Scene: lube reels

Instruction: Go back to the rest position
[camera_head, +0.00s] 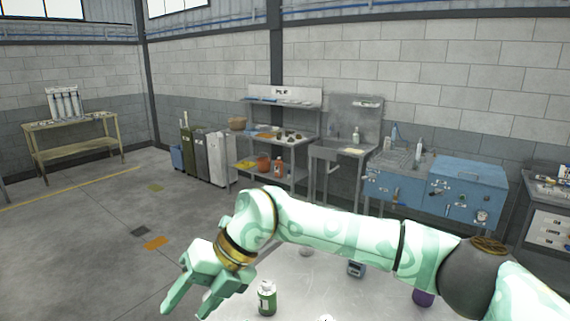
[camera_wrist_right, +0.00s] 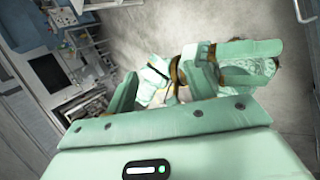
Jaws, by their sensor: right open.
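My right gripper (camera_head: 187,304) is at the lower left of the head view, with its mint-green arm reaching across from the lower right. Its two fingers point down and left, spread apart with nothing between them. It is left of the green bottle (camera_head: 267,298) and apart from it in the picture. In the right wrist view, the wrist housing fills the bottom, with mint-green parts and gold bands of my own body beyond. My left gripper does not show in the head view.
A pale table (camera_head: 330,290) is below my arm, with a small grey device (camera_head: 356,268) and a purple object (camera_head: 423,298) on it. Shelves (camera_head: 285,140), a sink (camera_head: 342,152) and a blue workbench (camera_head: 467,186) line the back wall. Open floor (camera_head: 90,230) lies to the left.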

